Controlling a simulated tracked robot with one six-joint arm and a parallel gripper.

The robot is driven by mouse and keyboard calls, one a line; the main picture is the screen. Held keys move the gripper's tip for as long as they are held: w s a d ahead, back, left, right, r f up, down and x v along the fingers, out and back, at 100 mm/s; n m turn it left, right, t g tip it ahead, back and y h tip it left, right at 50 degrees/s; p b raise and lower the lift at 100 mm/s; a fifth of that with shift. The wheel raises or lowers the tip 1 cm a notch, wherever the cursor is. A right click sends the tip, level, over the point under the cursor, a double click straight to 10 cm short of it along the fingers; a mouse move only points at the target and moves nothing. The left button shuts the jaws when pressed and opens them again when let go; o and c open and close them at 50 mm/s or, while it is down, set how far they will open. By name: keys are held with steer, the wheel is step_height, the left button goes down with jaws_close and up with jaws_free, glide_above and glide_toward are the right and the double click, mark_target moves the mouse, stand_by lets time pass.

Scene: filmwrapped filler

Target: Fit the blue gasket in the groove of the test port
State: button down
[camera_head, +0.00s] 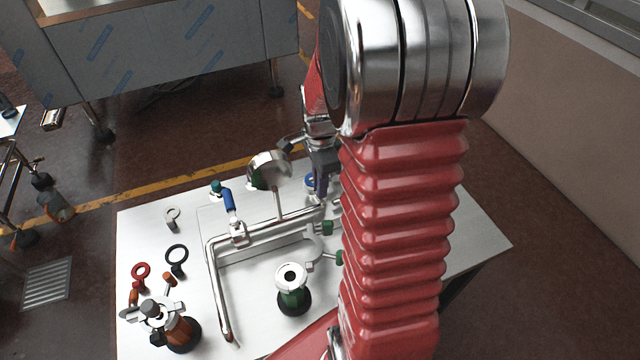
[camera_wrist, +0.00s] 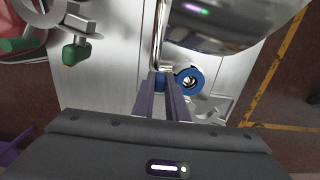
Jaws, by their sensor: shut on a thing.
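My gripper (camera_wrist: 161,77) is shut on that block. A round metal part with a dark bore (camera_wrist: 190,83), likely the test port, shows through the ring. I cannot tell whether the ring lies in a groove or is just above it. My arm hides much of that area.
A gauge (camera_head: 268,170) stands close to my gripper, its metal body (camera_wrist: 220,22) near the fingers. Steel pipework (camera_head: 262,229) carries a blue-handled valve (camera_head: 229,201).

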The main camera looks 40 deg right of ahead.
steer(key=shift+f, duration=0.6)
stand_by(0.8)
steer(key=c, duration=1.7)
jaws_free()
steer(key=shift+r, duration=0.1)
steer(key=shift+w+d+r, duration=0.1)
steer(key=shift+r, duration=0.15)
steer(key=r, duration=1.3)
steer(key=shift+s, duration=0.25)
steer(key=shift+s, duration=0.1)
